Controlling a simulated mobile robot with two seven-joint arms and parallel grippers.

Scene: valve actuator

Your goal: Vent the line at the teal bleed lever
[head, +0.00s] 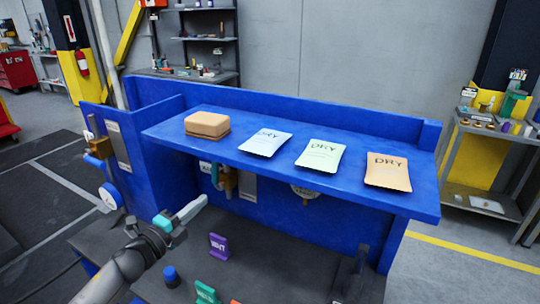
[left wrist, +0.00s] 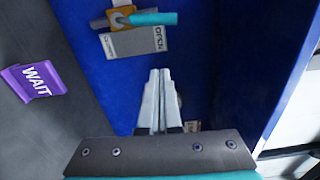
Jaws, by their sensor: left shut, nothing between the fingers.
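The teal bleed lever (left wrist: 152,18) sits on a small brass valve body (left wrist: 122,18) at the top of the left wrist view, beside a grey label plate (left wrist: 135,42). The lever points right in that picture. In the head view the brass valve (head: 229,179) shows under the shelf, with the lever partly hidden. My left gripper (head: 203,200) is shut and empty in front of the blue panel. Its fingertips (left wrist: 160,72) are below the lever in the left wrist view, apart from it. My right gripper is not in view.
A blue shelf (head: 270,172) overhangs the valve, holding a brown block (head: 207,124) and three DRY packets (head: 320,155). A purple WAIT sign (head: 219,246), a blue-capped item (head: 171,276) and a green sign (head: 207,291) stand on the dark bench.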

